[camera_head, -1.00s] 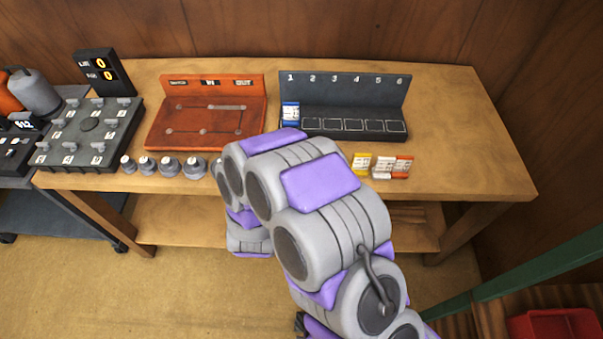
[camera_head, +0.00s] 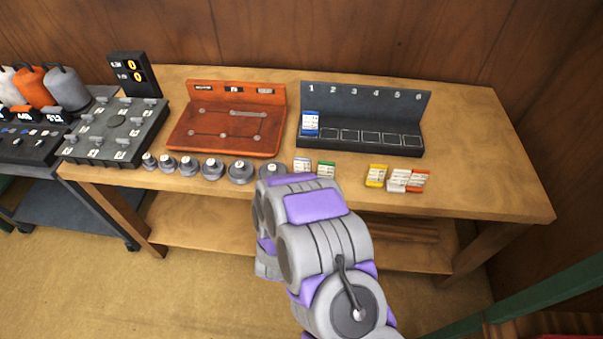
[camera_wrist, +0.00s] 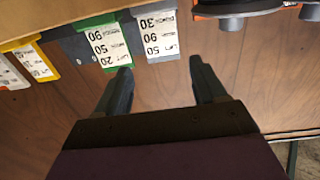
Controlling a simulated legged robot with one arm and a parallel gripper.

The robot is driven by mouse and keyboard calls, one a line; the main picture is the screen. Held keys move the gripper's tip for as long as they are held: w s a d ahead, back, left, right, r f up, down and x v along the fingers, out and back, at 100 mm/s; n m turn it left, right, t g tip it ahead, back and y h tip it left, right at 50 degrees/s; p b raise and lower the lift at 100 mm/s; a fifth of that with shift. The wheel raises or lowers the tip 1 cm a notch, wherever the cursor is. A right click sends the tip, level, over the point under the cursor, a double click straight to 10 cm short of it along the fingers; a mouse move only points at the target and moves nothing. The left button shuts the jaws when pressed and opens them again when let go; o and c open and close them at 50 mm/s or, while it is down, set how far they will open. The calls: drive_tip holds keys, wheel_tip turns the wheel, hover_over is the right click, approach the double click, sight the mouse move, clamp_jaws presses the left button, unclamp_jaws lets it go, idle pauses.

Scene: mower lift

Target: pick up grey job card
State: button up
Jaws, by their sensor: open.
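The grey job card (camera_wrist: 160,40), with a grey edge and a white printed face, lies near the table's front edge in the wrist view. It also shows just above my arm in the head view (camera_head: 303,164). The green card (camera_wrist: 108,45) is close beside it. My gripper (camera_wrist: 160,75) is open and empty, with its two fingers spread. The grey card is just ahead of the gap between the fingertips, and the green card is ahead of the left finger. In the head view my arm hides the gripper.
Yellow (camera_head: 376,175), white (camera_head: 398,180) and orange (camera_head: 419,181) cards lie to the right. A blue card (camera_head: 310,123) stands in slot 1 of the dark rack (camera_head: 365,112). Several grey weights (camera_head: 213,168) line the front edge at left. The table's right end (camera_head: 490,170) is clear.

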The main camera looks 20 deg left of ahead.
sight(302, 164)
drive_tip(key=w, duration=0.3)
drive_tip(key=shift+w+a, duration=0.25)
drive_tip(key=shift+w, duration=0.15)
drive_tip(key=shift+w+a+f+b, duration=0.1)
drive_tip(key=shift+w+a+b, duration=0.3)
drive_tip(key=shift+w, duration=0.25)
drive_tip(key=w, duration=0.2)
drive_tip(key=w+b, duration=0.1)
drive_tip(key=shift+w+a+f, duration=0.1)
drive_tip(key=shift+w+a, duration=0.05)
drive_tip(key=shift+a, duration=0.15)
drive_tip(key=shift+w, duration=0.5)
drive_tip(key=shift+a, duration=0.1)
drive_tip(key=shift+c, duration=0.2)
drive_tip(key=c, duration=0.7)
drive_tip(key=shift+r, duration=0.2)
